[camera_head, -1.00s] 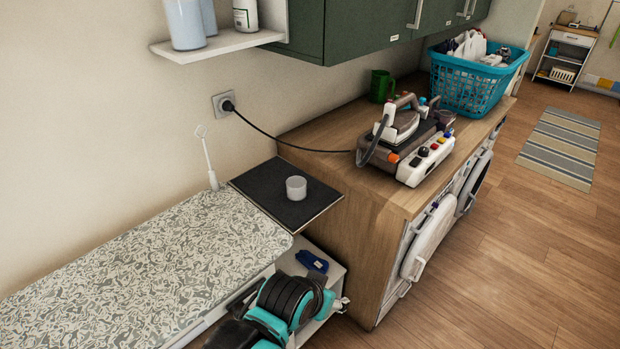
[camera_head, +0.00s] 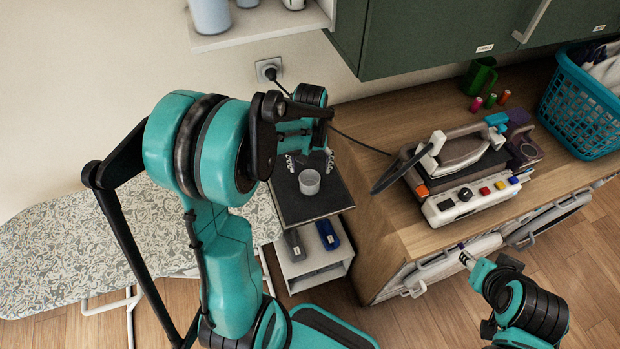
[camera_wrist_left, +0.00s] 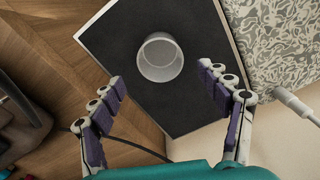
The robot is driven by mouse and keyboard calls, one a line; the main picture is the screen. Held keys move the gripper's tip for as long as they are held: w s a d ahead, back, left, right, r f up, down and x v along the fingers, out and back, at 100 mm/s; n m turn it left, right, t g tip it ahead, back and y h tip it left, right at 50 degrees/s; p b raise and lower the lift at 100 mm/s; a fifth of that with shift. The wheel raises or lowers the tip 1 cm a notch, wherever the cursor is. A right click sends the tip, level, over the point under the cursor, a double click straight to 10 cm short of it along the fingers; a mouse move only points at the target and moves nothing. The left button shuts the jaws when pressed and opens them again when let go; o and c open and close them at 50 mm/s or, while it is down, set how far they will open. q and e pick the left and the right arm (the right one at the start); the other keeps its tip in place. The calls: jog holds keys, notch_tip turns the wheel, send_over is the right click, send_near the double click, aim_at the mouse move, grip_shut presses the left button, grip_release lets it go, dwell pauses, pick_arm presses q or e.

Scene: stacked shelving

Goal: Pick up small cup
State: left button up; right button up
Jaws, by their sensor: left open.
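The small cup (camera_head: 309,182) is pale, translucent and round, and stands upright on a black top (camera_head: 320,206) of a small white shelf unit. My left gripper (camera_head: 309,160) is above and behind the cup in the head view, mostly hidden by its own arm. In the left wrist view, the cup (camera_wrist_left: 160,58) lies just beyond and between the two open, purple-padded fingers (camera_wrist_left: 162,80). Nothing is between the pads, and neither finger appears to touch the cup. My right gripper (camera_head: 466,258) is partly seen at the lower right, near the washing machine front; its jaws are unclear.
An iron station (camera_head: 462,165) with a cord sits on the wooden counter (camera_head: 385,120), right of the cup. A green mug (camera_head: 480,76), several thread spools and a blue basket (camera_head: 580,105) stand behind. A patterned ironing board (camera_head: 80,240) is at left; a wall shelf (camera_head: 265,27) is above.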

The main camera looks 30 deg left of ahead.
aim_at(309, 180)
pick_arm(q)
jog(key=f+b, duration=0.2)
jog(key=f, duration=0.5)
jog(key=shift+s, duration=0.2)
jog(key=c, duration=1.2)
